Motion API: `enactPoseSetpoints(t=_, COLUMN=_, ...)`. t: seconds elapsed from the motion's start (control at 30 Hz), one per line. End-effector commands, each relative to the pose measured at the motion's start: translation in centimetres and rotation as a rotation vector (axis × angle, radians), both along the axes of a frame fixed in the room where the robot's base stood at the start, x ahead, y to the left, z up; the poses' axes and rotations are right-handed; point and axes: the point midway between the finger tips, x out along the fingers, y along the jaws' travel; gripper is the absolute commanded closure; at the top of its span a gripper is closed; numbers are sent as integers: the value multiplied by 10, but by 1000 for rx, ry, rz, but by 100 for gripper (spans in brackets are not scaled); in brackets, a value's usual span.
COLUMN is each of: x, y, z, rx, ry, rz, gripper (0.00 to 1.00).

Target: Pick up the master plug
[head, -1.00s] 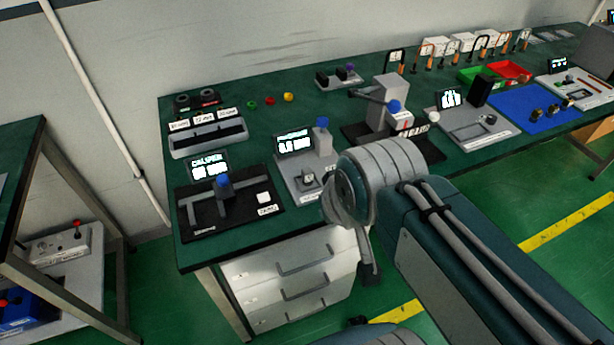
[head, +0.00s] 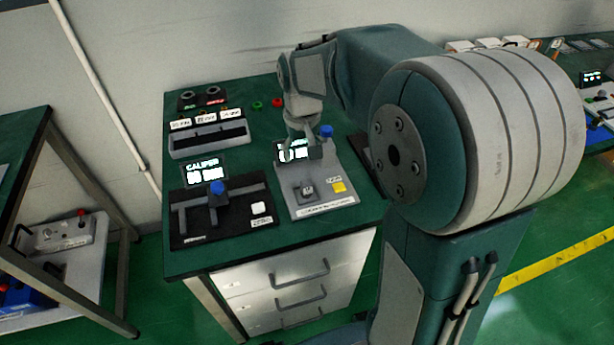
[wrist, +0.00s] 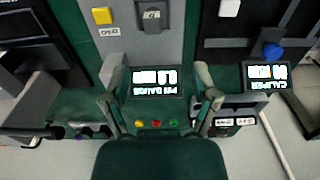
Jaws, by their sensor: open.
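No part is plainly marked as the master plug, so I cannot tell which piece it is. A grey gauge station (head: 325,205) on the green bench has a lit display (head: 290,152), a small grey block with a dark top (head: 307,191), a yellow square (head: 339,187) and a blue knob (head: 326,131). My gripper (head: 303,148) hangs over the display end of this station. In the wrist view my gripper (wrist: 154,88) is open and empty, its fingers on either side of the display (wrist: 155,82). The grey block (wrist: 152,17) lies beyond the fingertips.
A black caliper station (head: 218,210) with a blue knob sits to the left. A grey slotted rack (head: 208,140) stands behind it. Small green (wrist: 173,123), red (wrist: 156,124) and yellow (wrist: 140,124) pieces lie near my gripper. My arm hides the bench's right part.

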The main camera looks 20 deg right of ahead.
Motion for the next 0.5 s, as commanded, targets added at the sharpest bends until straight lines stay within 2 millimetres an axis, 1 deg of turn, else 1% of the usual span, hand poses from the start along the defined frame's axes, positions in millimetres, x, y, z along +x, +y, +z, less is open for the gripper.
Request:
enactPoseSetpoints(t=0.03, x=7, y=0, z=-7, rx=0, ry=17, rz=0, gripper=23)
enactPoseSetpoints(t=0.13, x=12, y=0, z=-14, rx=0, ry=32, rz=-1, gripper=23)
enactPoseSetpoints(t=0.27, x=13, y=0, z=-26, rx=0, ry=39, rz=-1, gripper=23)
enactPoseSetpoints(t=0.4, x=12, y=1, z=-50, rx=-2, ry=40, rz=0, gripper=23)
enactPoseSetpoints(t=0.5, x=12, y=0, z=-64, rx=-1, ry=38, rz=0, gripper=23)
